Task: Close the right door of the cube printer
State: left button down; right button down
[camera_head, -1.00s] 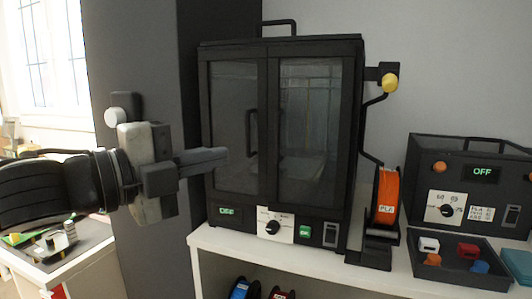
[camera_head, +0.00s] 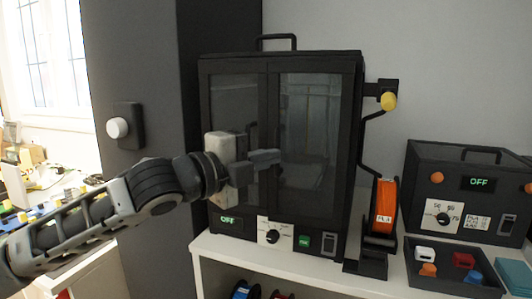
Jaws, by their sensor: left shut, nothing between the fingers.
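The cube printer (camera_head: 282,64) is a black cabinet with two glass doors, standing on a white shelf. The right door (camera_head: 312,130) looks flush with the printer's front. The left door (camera_head: 235,95) also looks flush, its lower part hidden behind my gripper. My left gripper (camera_head: 279,157) is shut and empty, with its fingertips in front of the seam between the doors, by the right door's left edge. I cannot tell whether it touches the door or handle. The door handle is mostly hidden behind the gripper. My right gripper is not in view.
A second black box (camera_head: 466,190) with an OFF display and a tray (camera_head: 450,290) of small coloured parts are farther right. A dark tall panel with a white knob (camera_head: 117,128) stands at left.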

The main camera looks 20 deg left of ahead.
pick_arm(q)
jog(key=shift+w, duration=0.25)
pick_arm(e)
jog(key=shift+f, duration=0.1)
pick_arm(q)
jog(key=w+a+p, duration=0.1)
jog(key=p, duration=0.1)
jog(key=shift+w+a+p, duration=0.1)
jog(key=shift+w+p, duration=0.3)
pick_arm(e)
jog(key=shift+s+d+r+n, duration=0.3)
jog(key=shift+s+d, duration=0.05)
pick_arm(q)
jog(key=shift+s, duration=0.1)
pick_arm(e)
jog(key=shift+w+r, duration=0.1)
